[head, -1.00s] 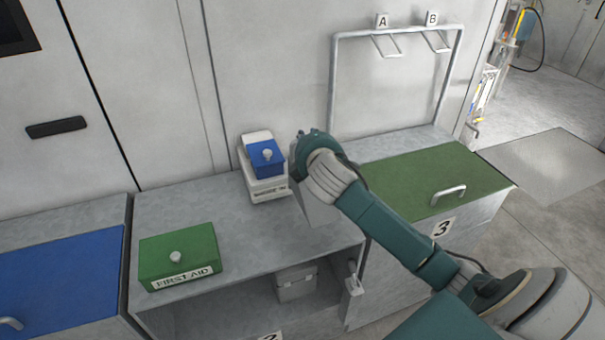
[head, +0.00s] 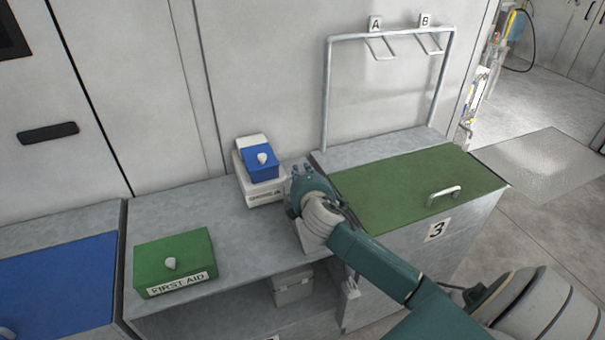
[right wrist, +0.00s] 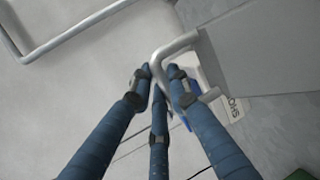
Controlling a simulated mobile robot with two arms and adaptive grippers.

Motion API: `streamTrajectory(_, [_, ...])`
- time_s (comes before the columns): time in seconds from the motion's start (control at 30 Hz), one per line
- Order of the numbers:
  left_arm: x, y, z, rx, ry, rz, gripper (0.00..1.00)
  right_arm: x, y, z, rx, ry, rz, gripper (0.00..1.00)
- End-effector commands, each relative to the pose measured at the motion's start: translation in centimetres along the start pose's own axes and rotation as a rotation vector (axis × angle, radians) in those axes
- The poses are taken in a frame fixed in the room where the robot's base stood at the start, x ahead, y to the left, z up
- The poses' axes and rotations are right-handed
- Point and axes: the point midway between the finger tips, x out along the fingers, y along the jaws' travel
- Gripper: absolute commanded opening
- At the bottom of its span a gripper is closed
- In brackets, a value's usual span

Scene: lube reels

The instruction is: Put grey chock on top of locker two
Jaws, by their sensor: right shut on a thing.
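My right gripper (head: 306,190) is over the right part of locker two's top (head: 215,215). It is shut on the handle of the grey chock; the fingers (right wrist: 163,82) close around the pale bent handle in the right wrist view. The grey chock (right wrist: 265,48) has flat grey sides. In the head view the chock (head: 308,238) shows only partly below my gripper, close to locker two's top. I cannot tell whether it touches. Locker two has an open front, and its number is mostly cut off at the bottom edge. My left gripper is not in view.
A green first aid box (head: 176,262) sits on locker two's left. A white box (head: 262,193) with a blue box (head: 262,164) on it stands at the back. Locker three (head: 420,190), green-topped with a metal handle, is at right. A grey box (head: 293,287) sits inside locker two.

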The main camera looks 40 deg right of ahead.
Motion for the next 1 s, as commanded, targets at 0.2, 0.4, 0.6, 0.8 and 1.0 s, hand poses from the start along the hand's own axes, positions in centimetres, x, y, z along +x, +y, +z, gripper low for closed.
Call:
streamTrajectory(0.2, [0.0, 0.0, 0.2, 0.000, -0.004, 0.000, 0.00, 0.0, -0.5, -0.1, -0.001, 0.001, -0.010, 0.35])
streamTrajectory(0.4, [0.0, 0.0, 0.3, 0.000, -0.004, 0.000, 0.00, 0.0, -0.4, 0.0, -0.001, 0.000, -0.007, 0.35])
streamTrajectory(0.6, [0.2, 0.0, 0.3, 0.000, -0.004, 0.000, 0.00, -1.6, -0.4, -0.1, -0.001, 0.002, -0.006, 0.35])
streamTrajectory(0.8, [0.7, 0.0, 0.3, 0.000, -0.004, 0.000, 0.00, -5.8, -0.5, -0.1, -0.001, 0.003, -0.007, 0.35])
streamTrajectory(1.0, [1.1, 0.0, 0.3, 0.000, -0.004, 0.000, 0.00, -9.7, -0.3, -0.1, 0.001, 0.002, -0.006, 0.35])
